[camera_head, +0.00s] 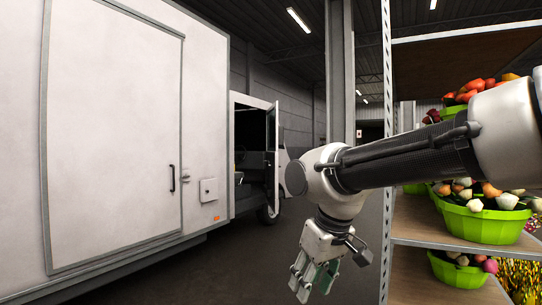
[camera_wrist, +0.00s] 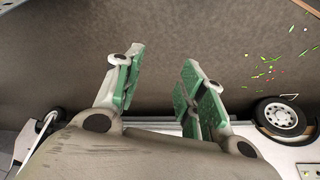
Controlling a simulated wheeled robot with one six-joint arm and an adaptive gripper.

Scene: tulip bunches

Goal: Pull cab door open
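The white truck's cab door (camera_head: 277,158) stands open in the head view, swung out from the cab opening (camera_head: 250,155), whose dark interior shows. My gripper (camera_head: 313,282) hangs pointing down, to the right of the truck and nearer to me than the cab door, apart from it. In the wrist view my gripper (camera_wrist: 163,65) has its green-padded fingers spread, with nothing between them but a view of the floor. The cab door's handle cannot be made out.
The white cargo box (camera_head: 110,130) with its shut side door fills the left. A shelf rack (camera_head: 410,240) with green tubs (camera_head: 485,225) of tulip bunches stands close on the right, beside my arm. Dark floor lies between. A wheel (camera_wrist: 281,117) and scattered petals (camera_wrist: 268,68) show in the wrist view.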

